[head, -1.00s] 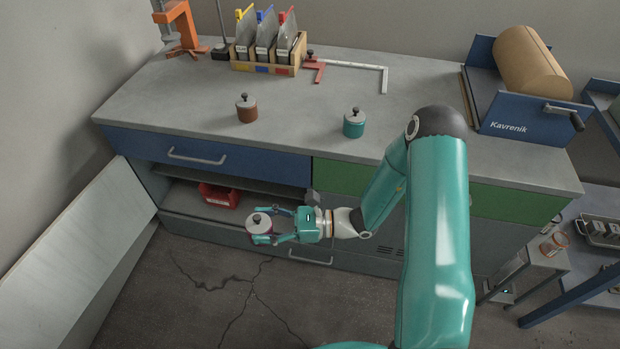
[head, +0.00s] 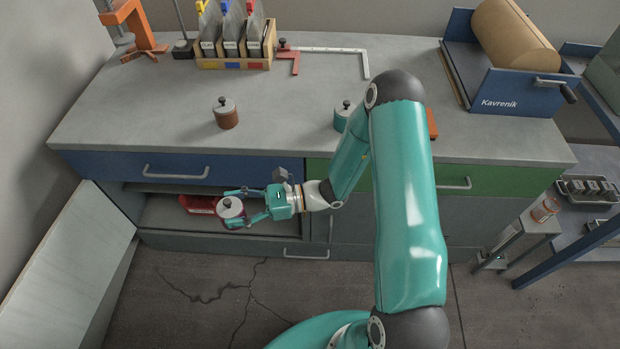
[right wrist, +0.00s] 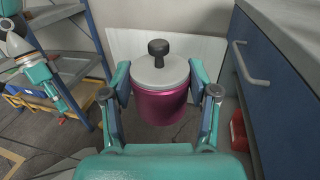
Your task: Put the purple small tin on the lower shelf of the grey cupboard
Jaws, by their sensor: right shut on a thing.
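The purple small tin (head: 231,209) has a grey lid with a dark knob. My right gripper (head: 232,206) is shut on it, one finger on each side, as the right wrist view also shows for the tin (right wrist: 160,100). The tin is upright in front of the grey cupboard's open compartment. The lower shelf (head: 163,213) lies behind it, partly hidden by the gripper and tin. I cannot tell whether the tin is over the shelf's front edge. A teal arm part (right wrist: 42,75), probably my left arm, shows in the right wrist view; its jaws are unclear.
A red bin (head: 190,203) stands on the lower shelf, just behind the tin. The upper shelf and blue drawer (head: 130,166) lie above. An orange tin (head: 226,114) and a teal tin (head: 343,112) stand on the bench top.

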